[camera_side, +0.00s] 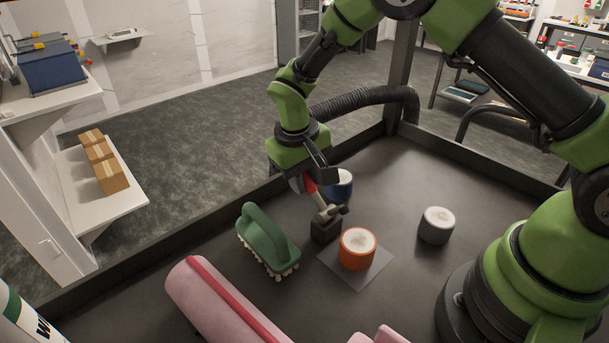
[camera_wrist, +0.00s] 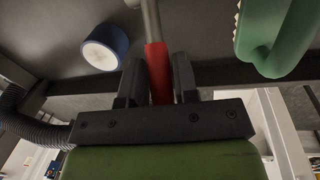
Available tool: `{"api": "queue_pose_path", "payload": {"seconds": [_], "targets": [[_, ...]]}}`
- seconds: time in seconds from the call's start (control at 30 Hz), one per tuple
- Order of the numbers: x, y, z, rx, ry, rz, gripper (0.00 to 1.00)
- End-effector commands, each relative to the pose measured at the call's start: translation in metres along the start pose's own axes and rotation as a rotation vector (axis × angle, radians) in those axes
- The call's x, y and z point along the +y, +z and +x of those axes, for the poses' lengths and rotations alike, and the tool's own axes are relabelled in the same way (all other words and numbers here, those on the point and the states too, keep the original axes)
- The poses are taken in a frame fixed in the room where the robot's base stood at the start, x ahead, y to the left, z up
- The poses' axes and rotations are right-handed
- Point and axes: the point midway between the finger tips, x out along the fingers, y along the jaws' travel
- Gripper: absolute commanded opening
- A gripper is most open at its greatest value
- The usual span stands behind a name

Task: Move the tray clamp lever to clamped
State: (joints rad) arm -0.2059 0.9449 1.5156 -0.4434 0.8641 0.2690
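The tray clamp lever has a red handle (camera_side: 309,184) and a grey metal shaft, which slants down to a dark block (camera_side: 325,229) on the bench. The lever is tilted, its red end up and to the left in the side view. My gripper (camera_side: 314,178) is at the red handle. The orange cup-like tray load (camera_side: 357,249) stands on a grey square plate (camera_side: 349,281) beside the block.
A blue cylinder (camera_side: 338,184) stands just behind my gripper, and a grey one (camera_side: 436,225) to the right. A green-handled brush (camera_side: 266,240) lies left of the clamp. A pink roll (camera_side: 220,304) lies in front. Raised dark edging (camera_side: 200,221) bounds the bench.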

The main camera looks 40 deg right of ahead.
Motion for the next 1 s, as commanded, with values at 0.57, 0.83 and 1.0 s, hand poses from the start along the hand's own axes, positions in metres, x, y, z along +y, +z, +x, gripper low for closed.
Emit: {"api": "queue_pose_path", "payload": {"seconds": [0.57, 0.83, 1.0], "targets": [[0.004, 0.008, -0.009, 0.16, -0.009, 0.02, 0.0], [0.006, 0.014, -0.013, 0.252, -0.028, 0.039, 0.0], [0.005, 0.015, -0.014, 0.261, -0.033, 0.043, 0.0]]}}
